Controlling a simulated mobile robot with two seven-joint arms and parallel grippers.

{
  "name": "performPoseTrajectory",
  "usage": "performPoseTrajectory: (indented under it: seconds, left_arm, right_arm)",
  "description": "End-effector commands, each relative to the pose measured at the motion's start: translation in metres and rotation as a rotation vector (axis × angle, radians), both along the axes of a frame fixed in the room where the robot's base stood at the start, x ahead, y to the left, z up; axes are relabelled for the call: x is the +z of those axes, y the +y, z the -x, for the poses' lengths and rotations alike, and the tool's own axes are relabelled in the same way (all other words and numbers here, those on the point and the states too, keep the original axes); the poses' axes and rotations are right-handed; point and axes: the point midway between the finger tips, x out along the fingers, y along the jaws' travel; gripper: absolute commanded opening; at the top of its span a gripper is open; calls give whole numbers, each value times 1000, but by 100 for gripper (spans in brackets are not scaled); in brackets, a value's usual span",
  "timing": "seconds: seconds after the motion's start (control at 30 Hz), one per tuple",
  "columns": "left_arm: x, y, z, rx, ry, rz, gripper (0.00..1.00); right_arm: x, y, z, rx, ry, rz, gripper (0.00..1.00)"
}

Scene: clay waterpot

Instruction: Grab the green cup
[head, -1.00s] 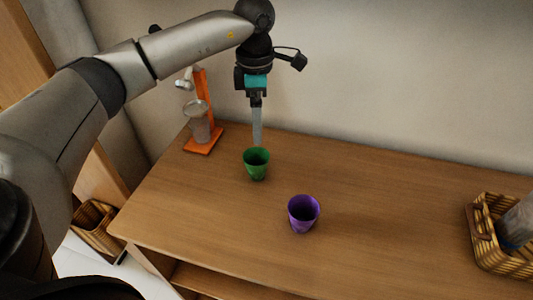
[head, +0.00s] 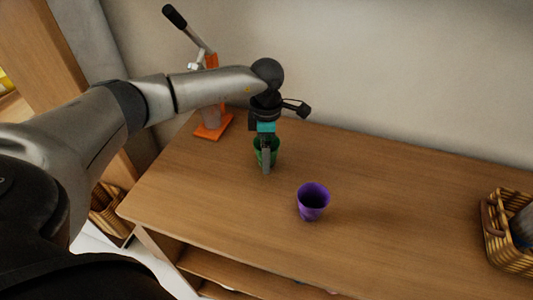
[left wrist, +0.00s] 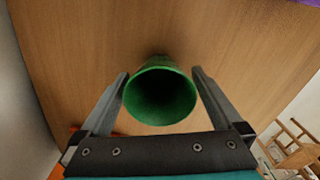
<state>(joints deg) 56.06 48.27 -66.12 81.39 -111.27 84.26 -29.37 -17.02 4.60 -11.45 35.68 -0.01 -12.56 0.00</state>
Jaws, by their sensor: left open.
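A green cup (head: 275,147) stands upright on the wooden table, partly hidden behind my left gripper (head: 266,168) in the head view. In the left wrist view the green cup (left wrist: 161,92) shows its open mouth between the two fingers of my left gripper (left wrist: 161,86). The fingers are open, one on each side of the cup. A small gap shows on the right side; on the left the finger is very close to the rim, and I cannot tell whether it touches. My right gripper is in neither view.
A purple cup (head: 312,201) stands to the right and nearer the front on the wooden table (head: 400,210). An orange stand (head: 213,125) is behind on the left. A wicker basket (head: 505,240) sits at the right edge. The middle right of the table is clear.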

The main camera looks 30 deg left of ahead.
Motion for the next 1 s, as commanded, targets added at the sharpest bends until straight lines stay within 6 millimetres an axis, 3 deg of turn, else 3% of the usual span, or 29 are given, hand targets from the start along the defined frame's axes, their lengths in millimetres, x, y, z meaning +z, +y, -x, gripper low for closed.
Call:
performPoseTrajectory:
  seconds: [0.1, 0.33, 1.0]
  left_arm:
    - [-9, -1, 0, -1, 1, 1, 100]
    - [-10, 0, 0, 0, 0, 0, 100]
    - [-9, 0, 0, 0, 0, 0, 25]
  right_arm:
    - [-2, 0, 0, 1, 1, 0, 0]
    - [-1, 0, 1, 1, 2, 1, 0]
    - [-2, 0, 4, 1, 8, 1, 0]
